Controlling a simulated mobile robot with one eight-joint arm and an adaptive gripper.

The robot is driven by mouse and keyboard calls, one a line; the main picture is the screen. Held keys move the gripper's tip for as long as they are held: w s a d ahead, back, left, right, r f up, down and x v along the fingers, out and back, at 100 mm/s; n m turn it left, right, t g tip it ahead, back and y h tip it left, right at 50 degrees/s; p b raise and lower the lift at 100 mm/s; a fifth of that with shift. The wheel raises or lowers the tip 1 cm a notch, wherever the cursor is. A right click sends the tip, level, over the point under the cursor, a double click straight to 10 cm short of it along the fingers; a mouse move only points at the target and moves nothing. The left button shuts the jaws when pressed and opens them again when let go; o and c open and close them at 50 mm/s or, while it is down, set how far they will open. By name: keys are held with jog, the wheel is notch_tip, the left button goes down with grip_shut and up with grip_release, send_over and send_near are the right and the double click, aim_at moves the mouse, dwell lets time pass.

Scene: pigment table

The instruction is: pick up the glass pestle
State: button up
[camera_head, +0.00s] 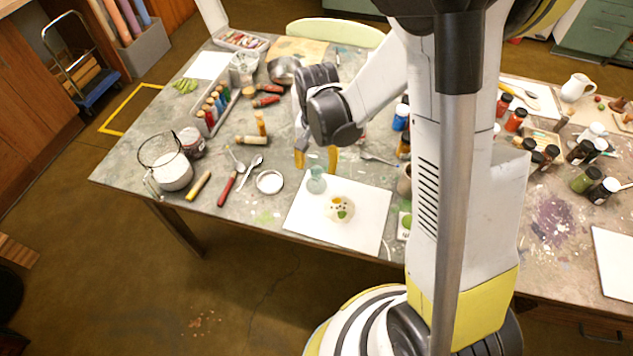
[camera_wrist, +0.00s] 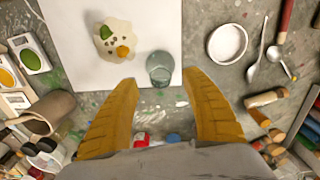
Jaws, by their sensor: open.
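The glass pestle (camera_head: 317,180) is a small, clear, pale green glass piece on the back-left part of a white sheet (camera_head: 367,218). In the wrist view the pestle (camera_wrist: 159,68) shows as a round glass shape at the sheet's edge. My gripper (camera_head: 316,158) is open and empty, its two yellow fingers pointing down just behind the pestle in the head view. In the wrist view my gripper (camera_wrist: 160,82) has its fingertips to either side of the pestle's line, with the pestle just ahead of the gap. I cannot tell the fingertip height exactly.
A round white-filled dish (camera_head: 269,182) stands to the left. A brown cup (camera_wrist: 50,112) and paint pans (camera_wrist: 29,56) are left in the wrist view.

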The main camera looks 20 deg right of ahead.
notch_tip(320, 180, down, 3)
jog(key=shift+r+b, duration=0.15)
jog(key=shift+b, duration=0.2)
jog(key=shift+r, duration=0.1)
grip_shut()
jog(key=shift+r+p, duration=0.4)
jog(key=shift+r, duration=0.1)
jog(key=r+p, duration=0.1)
jog(key=r, duration=0.1)
jog(key=r+p, duration=0.1)
jog(key=r, duration=0.1)
jog(key=shift+s+d, duration=0.1)
jog(key=shift+d, duration=0.3)
jog(key=s+d+r+p, duration=0.3)
jog(key=d+r, duration=0.3)
jog(key=d, duration=0.4)
jog(key=shift+s, duration=0.55)
jog(key=c, duration=1.1)
grip_release()
jog(key=shift+c, duration=0.2)
